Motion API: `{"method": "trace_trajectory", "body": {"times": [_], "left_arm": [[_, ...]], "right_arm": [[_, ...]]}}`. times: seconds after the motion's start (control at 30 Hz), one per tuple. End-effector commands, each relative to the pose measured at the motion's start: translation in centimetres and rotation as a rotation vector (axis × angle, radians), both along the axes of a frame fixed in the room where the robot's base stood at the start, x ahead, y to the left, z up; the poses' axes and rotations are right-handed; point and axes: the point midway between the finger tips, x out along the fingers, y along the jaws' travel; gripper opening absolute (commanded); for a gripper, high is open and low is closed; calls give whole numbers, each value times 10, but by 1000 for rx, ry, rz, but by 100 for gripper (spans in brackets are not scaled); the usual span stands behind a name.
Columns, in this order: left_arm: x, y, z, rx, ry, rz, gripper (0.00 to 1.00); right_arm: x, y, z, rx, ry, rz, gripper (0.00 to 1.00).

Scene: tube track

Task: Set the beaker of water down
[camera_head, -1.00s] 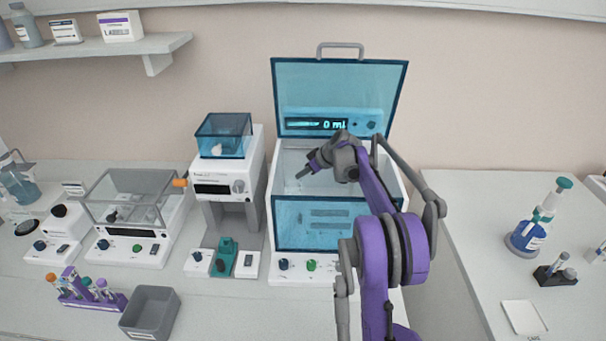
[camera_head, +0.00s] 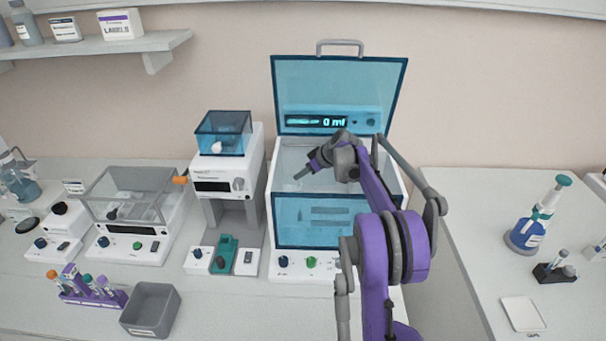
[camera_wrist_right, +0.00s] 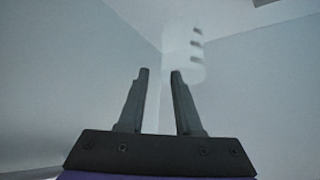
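My right gripper (camera_head: 303,173) reaches into the open blue-walled box (camera_head: 312,222). In the right wrist view its two dark fingers (camera_wrist_right: 160,72) stand apart with an empty gap between them. A faint, see-through pale shape with several dark marks, apparently the beaker (camera_wrist_right: 185,52), shows beyond the fingertips, a little to the right. Its lower left part overlaps the right fingertip in the picture; I cannot tell whether they touch. I cannot make out the beaker or its water in the head view. My left gripper is not in view.
A white instrument (camera_head: 228,185) stands close on the left. A grey bin (camera_head: 150,308) and a purple tube rack (camera_head: 92,292) are at front left. A blue-based bottle (camera_head: 525,235) stands on the right bench.

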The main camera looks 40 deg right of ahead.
Motion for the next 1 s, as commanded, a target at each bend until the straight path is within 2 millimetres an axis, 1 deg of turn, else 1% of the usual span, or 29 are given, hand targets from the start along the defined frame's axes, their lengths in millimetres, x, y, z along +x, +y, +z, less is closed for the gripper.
{"method": "trace_trajectory", "body": {"times": [0.17,0.4,0.53,0.7,1.0], "left_arm": [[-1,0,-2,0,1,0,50],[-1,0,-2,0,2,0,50],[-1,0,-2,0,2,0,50],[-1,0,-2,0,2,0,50],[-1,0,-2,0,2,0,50]], "right_arm": [[-21,-5,23,0,0,-5,33],[-54,-13,61,-1,1,-3,33],[-67,-15,77,1,0,-2,33],[-75,-17,86,0,0,-1,33],[-76,-17,88,0,0,0,33]]}}
